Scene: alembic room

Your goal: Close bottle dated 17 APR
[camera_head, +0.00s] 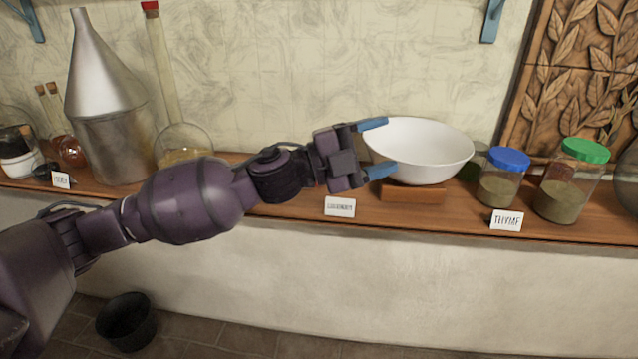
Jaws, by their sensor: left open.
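No label reading 17 APR can be made out, so I cannot tell which bottle it is. A jar with a blue lid (498,184) and a jar with a green lid (571,186) stand at the right of the shelf, both with lids on. A tall-necked glass flask with a red stopper (184,147) stands left of centre, partly behind my left arm. My left gripper (377,148) has its blue fingers apart, pointing right, at the left side of a white bowl (430,150). Nothing shows held between them; contact with the bowl cannot be told. My right gripper is out of view.
The bowl sits on a wooden block (412,194) on the wooden shelf (440,215). A THYME card (506,220) and a small card (340,207) stand at the shelf's front edge. A metal cone-topped vessel (110,120) stands left. A black bucket (127,322) is on the floor.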

